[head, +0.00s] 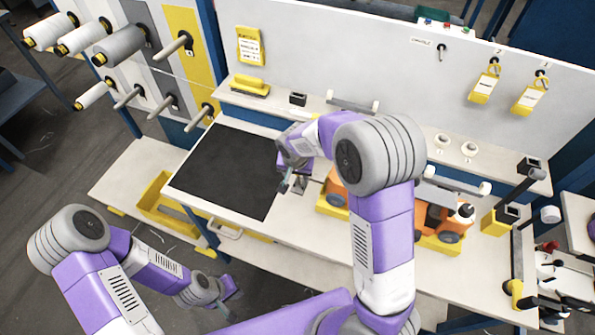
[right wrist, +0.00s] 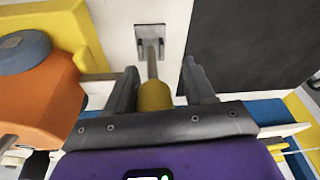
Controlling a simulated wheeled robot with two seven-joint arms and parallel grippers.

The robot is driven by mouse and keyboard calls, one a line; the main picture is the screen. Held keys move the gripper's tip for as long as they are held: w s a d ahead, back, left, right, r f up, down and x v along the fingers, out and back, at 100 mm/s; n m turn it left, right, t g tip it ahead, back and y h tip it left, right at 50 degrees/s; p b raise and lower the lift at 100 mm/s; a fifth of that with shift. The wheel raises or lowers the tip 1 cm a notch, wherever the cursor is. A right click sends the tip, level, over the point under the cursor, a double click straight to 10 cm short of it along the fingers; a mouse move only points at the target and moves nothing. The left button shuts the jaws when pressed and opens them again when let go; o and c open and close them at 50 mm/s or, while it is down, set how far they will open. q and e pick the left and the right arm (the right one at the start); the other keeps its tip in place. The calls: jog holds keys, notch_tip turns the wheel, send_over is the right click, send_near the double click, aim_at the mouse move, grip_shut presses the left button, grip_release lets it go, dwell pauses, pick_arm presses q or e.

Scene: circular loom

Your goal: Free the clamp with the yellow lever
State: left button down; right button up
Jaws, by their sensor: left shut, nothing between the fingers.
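The clamp shows in the right wrist view as a grey metal base plate (right wrist: 150,42) on the white table, with a rod leading to a yellow lever grip (right wrist: 155,97). My right gripper (right wrist: 160,82) is open, with one finger on each side of the lever. Small gaps show between the grip and both fingers. In the head view my right gripper (head: 286,184) is over the table beside the dark mat, and my arm hides most of the clamp. My left gripper (head: 232,292) is shut and empty, low in front of the table.
A dark mat (head: 225,165) lies left of the clamp. An orange part (right wrist: 40,98) in a yellow holder (right wrist: 90,35) stands close beside my right gripper. Yarn spools (head: 118,45) hang at the left. A yellow bin (head: 165,208) is on the lower shelf.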

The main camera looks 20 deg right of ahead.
jog(key=shift+d+r, duration=0.1)
jog(key=shift+d, duration=0.25)
jog(key=shift+r+p, duration=0.3)
jog(key=shift+r, duration=0.15)
notch_tip(320, 180, up, 3)
jog(key=shift+w+a+f+p, duration=0.1)
jog(key=shift+p, duration=1)
jog(key=r, duration=0.1)
jog(key=s+r+p, duration=0.1)
jog(key=s+a+r+p, duration=0.1)
jog(key=r, duration=0.1)
jog(key=shift+s, duration=0.1)
jog(key=shift+c, duration=0.4)
